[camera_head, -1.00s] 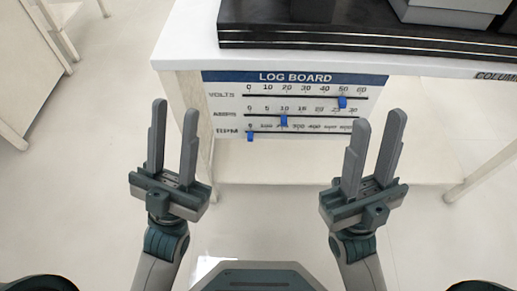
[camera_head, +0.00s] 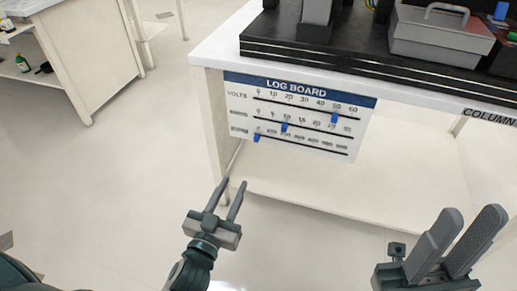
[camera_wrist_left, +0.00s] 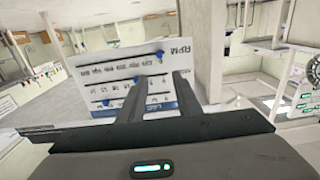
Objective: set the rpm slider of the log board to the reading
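The log board (camera_head: 350,133) hangs on the front of the bench, with three horizontal scales marked VOLTS, AMPS and RPM. The blue rpm slider (camera_head: 257,137) is at the left end of the lowest scale, by 0. The volts slider (camera_head: 334,117) is near 50 and the amps slider (camera_head: 285,127) near 10. My left gripper (camera_head: 232,185) is open and empty, below and left of the board, apart from it. In the left wrist view the board appears upside down beyond the fingers, with the rpm slider (camera_wrist_left: 160,55) between them. My right gripper (camera_head: 472,212) is open at the lower right.
The white bench (camera_head: 215,48) bears a black base (camera_head: 350,58) with a grey handled box (camera_head: 440,36). COLUMN lettering is on the bench edge at right. A lower shelf (camera_head: 380,190) lies under the board. Floor at left is clear. No reading is legible.

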